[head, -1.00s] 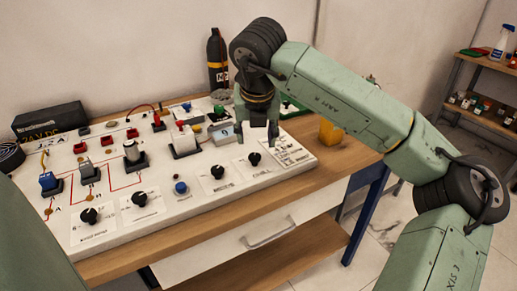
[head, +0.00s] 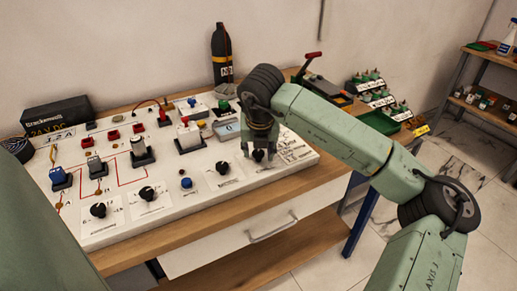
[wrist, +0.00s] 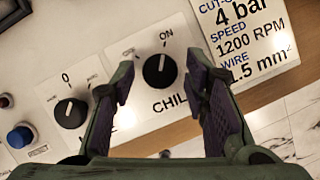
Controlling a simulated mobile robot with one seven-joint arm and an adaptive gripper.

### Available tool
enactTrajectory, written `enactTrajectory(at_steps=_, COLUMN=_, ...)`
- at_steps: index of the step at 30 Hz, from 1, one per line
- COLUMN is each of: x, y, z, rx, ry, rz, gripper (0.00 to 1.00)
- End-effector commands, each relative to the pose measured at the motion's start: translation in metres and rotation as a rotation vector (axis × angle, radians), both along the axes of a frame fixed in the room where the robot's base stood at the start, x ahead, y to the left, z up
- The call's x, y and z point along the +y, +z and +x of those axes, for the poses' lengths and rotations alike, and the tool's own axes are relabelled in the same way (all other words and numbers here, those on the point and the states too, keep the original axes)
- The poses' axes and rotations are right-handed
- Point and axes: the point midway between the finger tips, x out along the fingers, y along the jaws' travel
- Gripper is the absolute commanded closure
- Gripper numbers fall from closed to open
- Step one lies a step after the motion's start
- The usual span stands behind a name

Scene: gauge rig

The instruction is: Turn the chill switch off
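The chill switch (wrist: 160,70) is a round black knob on a white plate, lettered "CHIL" below, the rest hidden. Its white mark points up toward the printed "ON" in the wrist view. In the head view the knob (head: 258,156) is near the panel's right front, partly covered by my gripper. My gripper (wrist: 161,78) is open, with one purple-padded finger on each side of the knob in the picture and gaps between. I cannot tell how far the fingertips reach down beside it. My gripper (head: 262,146) points down over the knob in the head view.
A second black knob (wrist: 70,112), marked "0", sits left of my left finger, with a blue button (wrist: 20,136) beyond. A printed card (wrist: 243,35) lies to the right. Several more knobs and switches stand on the white panel (head: 120,180). A black bottle (head: 221,55) stands behind.

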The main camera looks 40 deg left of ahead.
Motion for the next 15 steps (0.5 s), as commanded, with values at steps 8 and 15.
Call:
enactTrajectory(at_steps=8, x=-0.0001, y=0.0003, z=0.0001, rx=0.000, ry=0.000, rz=0.000, gripper=0.79)
enactTrajectory(at_steps=15, x=-0.0001, y=0.0003, z=0.0001, rx=0.000, ry=0.000, rz=0.000, gripper=0.95)
